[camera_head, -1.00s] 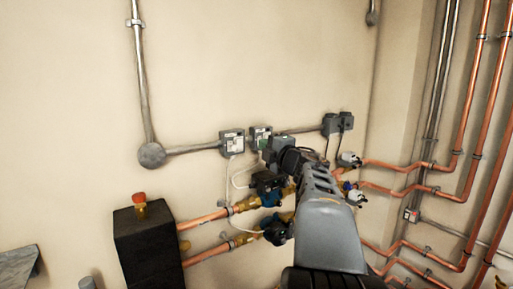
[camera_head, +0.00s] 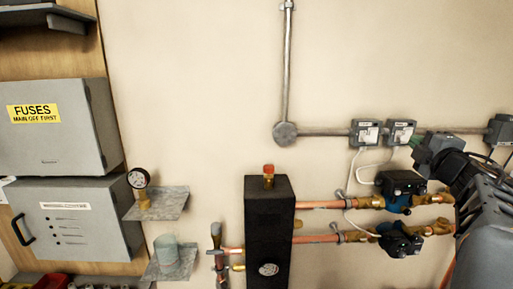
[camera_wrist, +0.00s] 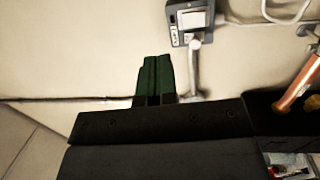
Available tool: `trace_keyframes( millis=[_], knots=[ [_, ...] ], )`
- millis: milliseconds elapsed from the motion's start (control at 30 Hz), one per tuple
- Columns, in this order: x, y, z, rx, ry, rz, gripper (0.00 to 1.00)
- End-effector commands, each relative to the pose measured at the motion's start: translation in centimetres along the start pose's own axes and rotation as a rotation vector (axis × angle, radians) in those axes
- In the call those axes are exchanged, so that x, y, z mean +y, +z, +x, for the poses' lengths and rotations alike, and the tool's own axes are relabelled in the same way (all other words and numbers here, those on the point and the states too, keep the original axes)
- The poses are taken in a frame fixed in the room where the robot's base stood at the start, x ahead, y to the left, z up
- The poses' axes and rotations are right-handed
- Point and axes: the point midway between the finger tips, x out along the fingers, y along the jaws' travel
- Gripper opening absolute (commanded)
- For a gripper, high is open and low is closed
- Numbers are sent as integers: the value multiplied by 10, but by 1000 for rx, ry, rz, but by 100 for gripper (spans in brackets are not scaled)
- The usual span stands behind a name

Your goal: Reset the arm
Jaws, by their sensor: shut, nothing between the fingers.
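My arm enters the head view from the right edge and reaches toward the wall. My gripper (camera_head: 416,141) shows there as a small green tip just below the grey control boxes, in front of the wall. In the wrist view, the two green fingers of my gripper (camera_wrist: 153,78) lie side by side, shut with nothing between them. Pale wall shows beyond the fingertips. Whether the fingers touch anything cannot be told.
Grey control boxes (camera_head: 366,132) sit on the wall near my gripper. Pumps (camera_head: 400,190) on copper pipes (camera_head: 320,205) lie below. A black manifold block (camera_head: 268,230) stands left of them. Wall shelves (camera_head: 160,203) and a fuse cabinet (camera_head: 55,128) are farther left.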

Motion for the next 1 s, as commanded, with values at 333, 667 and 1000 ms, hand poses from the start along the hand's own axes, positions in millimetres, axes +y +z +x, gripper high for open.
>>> trace_keyframes(
  millis=[333, 667, 1000],
  knots=[
    [-113, 58, -59, -758, -110, 677, 0],
    [-263, -112, -164, -1136, -697, 1216, 0],
    [-290, -231, -224, -987, -1052, 1233, 0]
  ],
)
